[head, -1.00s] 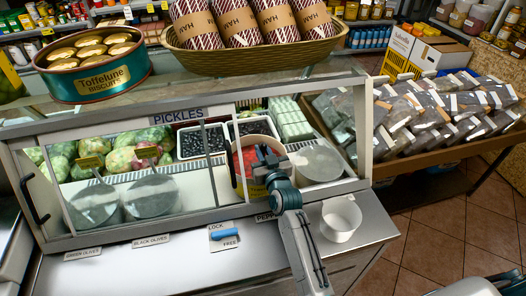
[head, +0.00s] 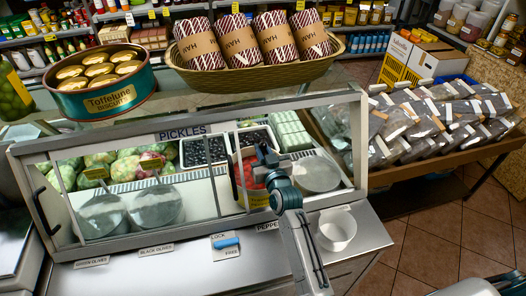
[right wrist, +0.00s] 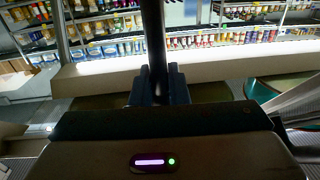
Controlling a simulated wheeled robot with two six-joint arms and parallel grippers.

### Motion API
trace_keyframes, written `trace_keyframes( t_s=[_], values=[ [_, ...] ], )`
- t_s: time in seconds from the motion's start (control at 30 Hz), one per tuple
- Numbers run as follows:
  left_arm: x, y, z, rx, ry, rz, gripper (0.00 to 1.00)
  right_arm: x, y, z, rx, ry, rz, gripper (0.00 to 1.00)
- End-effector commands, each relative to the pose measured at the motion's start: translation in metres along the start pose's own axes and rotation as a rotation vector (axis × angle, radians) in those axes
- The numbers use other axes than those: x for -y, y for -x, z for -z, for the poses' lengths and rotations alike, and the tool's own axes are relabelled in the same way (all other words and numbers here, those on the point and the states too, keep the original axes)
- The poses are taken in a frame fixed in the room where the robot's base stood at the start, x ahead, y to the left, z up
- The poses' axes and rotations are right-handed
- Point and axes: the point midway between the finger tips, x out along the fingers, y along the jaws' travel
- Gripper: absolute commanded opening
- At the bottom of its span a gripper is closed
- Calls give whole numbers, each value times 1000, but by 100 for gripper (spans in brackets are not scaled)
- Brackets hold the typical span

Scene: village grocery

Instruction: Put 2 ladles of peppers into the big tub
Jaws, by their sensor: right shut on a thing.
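Red peppers (head: 238,172) sit in a round container (head: 249,198) inside the pickle case, partly hidden behind my right arm. My right gripper (head: 270,160) is over this container, at the case's open front. In the right wrist view it is shut on a dark upright handle (right wrist: 153,38), apparently the ladle's. The ladle's bowl is hidden, so I cannot tell whether it holds peppers. A white tub (head: 337,230) stands open on the steel counter, right of my arm; its inside looks empty. My left gripper is not in view.
Two round lids (head: 155,205) with handles cover containers at left; another round lid (head: 316,174) is at right. The case's glass frame (head: 350,95) surrounds the opening. A biscuit tin (head: 105,85) and a basket (head: 255,75) of hams stand on top. A lock slider (head: 226,242) is in front.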

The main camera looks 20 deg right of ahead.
Motion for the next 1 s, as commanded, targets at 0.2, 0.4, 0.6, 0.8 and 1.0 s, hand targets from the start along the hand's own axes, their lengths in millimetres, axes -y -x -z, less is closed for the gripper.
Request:
trace_keyframes(
  t_s=[0.2, 0.4, 0.6, 0.8, 1.0],
  values=[
    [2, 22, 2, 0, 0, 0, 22, 0, 0, 25, -2, 0, 0, 0],
    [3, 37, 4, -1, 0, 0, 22, 0, -1, 43, -2, 0, -1, 0],
    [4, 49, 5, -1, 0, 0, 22, 0, -1, 57, -2, 0, -1, 0],
    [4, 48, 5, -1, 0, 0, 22, 0, -1, 56, -2, 0, -1, 0],
    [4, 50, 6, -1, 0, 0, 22, 0, 5, 56, 0, -1, 0, 0]
  ],
)
